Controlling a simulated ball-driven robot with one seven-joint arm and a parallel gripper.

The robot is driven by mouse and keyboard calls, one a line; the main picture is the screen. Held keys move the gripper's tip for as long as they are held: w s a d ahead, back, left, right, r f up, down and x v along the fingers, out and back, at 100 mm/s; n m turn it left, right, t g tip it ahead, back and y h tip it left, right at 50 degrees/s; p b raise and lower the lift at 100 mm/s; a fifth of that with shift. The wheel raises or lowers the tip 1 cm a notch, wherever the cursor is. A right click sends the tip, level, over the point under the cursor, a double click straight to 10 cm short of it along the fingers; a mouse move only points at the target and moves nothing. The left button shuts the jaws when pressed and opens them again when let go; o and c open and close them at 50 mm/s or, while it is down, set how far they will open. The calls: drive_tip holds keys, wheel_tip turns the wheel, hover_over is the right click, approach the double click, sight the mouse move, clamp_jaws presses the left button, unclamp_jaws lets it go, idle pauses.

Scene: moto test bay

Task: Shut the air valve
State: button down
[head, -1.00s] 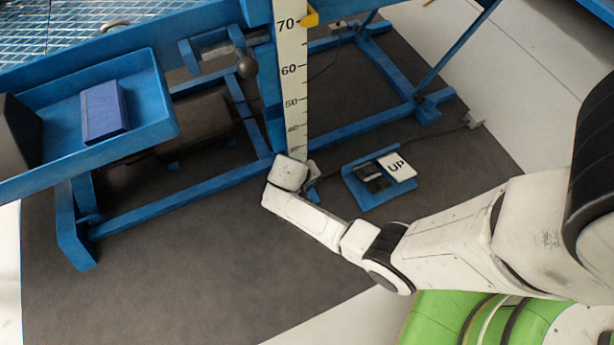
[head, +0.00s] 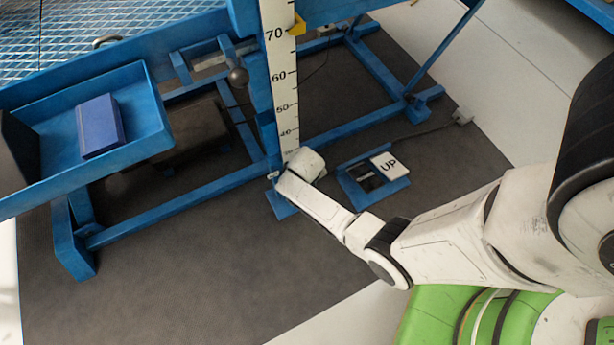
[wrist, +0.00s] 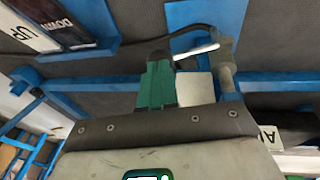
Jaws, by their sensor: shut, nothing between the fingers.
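In the wrist view my gripper (wrist: 158,62) shows as teal fingers, shut and empty, beyond the dark plate of my wrist. The air valve (wrist: 227,68) is a grey upright fitting just right of the fingers. Its pale lever (wrist: 197,51) sticks out to the left, roughly across the fitting, with its free end close to the fingertips. I cannot tell whether they touch. A white label (wrist: 268,134) with a partly hidden word starting with A lies below right. In the head view my arm's end is at the foot of the ruler post (head: 283,95), and it hides the fingers and valve.
A foot pedal unit (head: 378,178) marked UP lies on the dark mat right of my wrist; its UP and DOWN pads (wrist: 60,22) also show in the wrist view. Blue lift frame bars (head: 180,205) surround the post. A blue tray (head: 150,125) holds a blue box (head: 99,126).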

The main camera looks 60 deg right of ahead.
drive_tip(key=shift+s+d+f+t+y, duration=0.3)
drive_tip(key=shift+d+f+t+y, duration=0.1)
drive_tip(key=shift+d+f+y, duration=0.25)
drive_tip(key=shift+s+d+f+b, duration=0.2)
drive_tip(key=shift+f+b, duration=0.15)
drive_tip(key=shift+f, duration=0.25)
drive_tip(key=shift+s+d+f+b, duration=0.2)
drive_tip(key=shift+f+b, duration=0.1)
drive_tip(key=shift+f, duration=0.35)
drive_tip(key=shift+s, duration=0.1)
drive_tip(key=s+d+p+v, duration=0.1)
drive_tip(key=d+p+v, duration=0.1)
drive_tip(key=p+v, duration=0.7)
drive_tip(key=v, duration=0.5)
drive_tip(key=shift+s+d+p, duration=0.3)
drive_tip(key=shift+d+p, duration=0.05)
drive_tip(key=shift+d, duration=0.1)
